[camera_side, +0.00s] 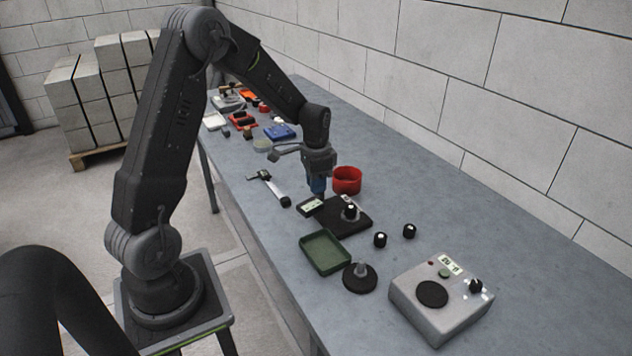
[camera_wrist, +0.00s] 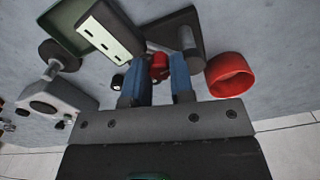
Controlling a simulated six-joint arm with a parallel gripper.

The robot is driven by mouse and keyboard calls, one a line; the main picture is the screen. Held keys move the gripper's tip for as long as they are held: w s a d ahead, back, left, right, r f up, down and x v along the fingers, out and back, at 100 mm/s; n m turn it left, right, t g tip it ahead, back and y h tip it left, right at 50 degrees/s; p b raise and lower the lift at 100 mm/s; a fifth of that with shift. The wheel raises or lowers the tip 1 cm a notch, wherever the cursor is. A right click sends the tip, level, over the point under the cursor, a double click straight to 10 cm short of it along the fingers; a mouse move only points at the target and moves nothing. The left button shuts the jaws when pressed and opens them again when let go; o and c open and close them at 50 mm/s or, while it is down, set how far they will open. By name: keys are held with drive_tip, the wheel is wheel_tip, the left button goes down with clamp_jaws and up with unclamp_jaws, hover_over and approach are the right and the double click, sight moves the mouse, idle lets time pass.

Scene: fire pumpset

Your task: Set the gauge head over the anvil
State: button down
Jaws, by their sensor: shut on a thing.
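My gripper (camera_side: 318,190) has blue fingers pointing down, low over the bench at the left edge of a black stand base (camera_side: 360,223). It is shut on what looks like the gauge head, a dark box with a pale face (camera_side: 310,207). In the wrist view the gauge head (camera_wrist: 110,33) shows large beside the left finger, and a small red part (camera_wrist: 160,66) shows between the fingers of my gripper (camera_wrist: 159,64). The base also shows in the wrist view, with a grey post (camera_wrist: 188,40). I cannot make out the anvil for sure.
A red cup (camera_side: 346,181) stands just behind the base. A green tray (camera_side: 325,252), a black disc with a post (camera_side: 360,280), two black knobs (camera_side: 380,240) and a grey instrument box (camera_side: 440,300) lie nearer the camera. A caliper-like tool (camera_side: 270,188) lies left of my gripper.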

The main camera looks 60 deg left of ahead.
drive_tip(key=shift+w+n, duration=0.1)
drive_tip(key=shift+n, duration=0.2)
drive_tip(key=shift+w+d+r+n, duration=0.1)
drive_tip(key=shift+w+n, duration=0.75)
drive_tip(key=shift+n, duration=1.7)
drive_tip(key=shift+w+d+f+n, duration=0.1)
drive_tip(key=shift+w+n, duration=0.8)
drive_tip(key=shift+n, duration=1.7)
drive_tip(key=shift+w+d+r+n, duration=0.1)
drive_tip(key=shift+w+n, duration=0.75)
drive_tip(key=shift+n, duration=1.7)
drive_tip(key=c, duration=1)
unclamp_jaws()
wheel_tip(320, 180, up, 14)
drive_tip(key=shift+f, duration=0.1)
